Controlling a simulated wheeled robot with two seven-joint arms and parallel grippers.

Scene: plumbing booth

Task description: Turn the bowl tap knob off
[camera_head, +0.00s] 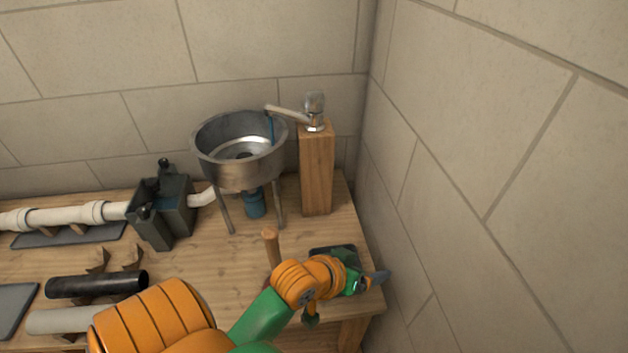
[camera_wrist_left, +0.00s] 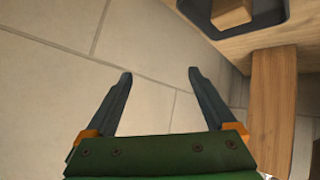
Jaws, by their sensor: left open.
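The bowl tap (camera_head: 314,112) stands on top of a wooden post at the back right of the bench. Its knob is the grey upper part, and its spout reaches left over the metal bowl (camera_head: 240,150). A thin blue stream runs from the spout into the bowl. My left gripper (camera_head: 374,280) is at the front right corner of the bench, well below and in front of the tap. In the left wrist view, my left gripper (camera_wrist_left: 160,85) is open with nothing between its fingers. The tap is not in the left wrist view. My right gripper is not in view.
The wooden post (camera_head: 316,170) stands near the right wall. A dark tray (camera_head: 333,250) lies near my left wrist, with an upright wooden handle (camera_head: 270,245) beside it. Space above the bench is free.

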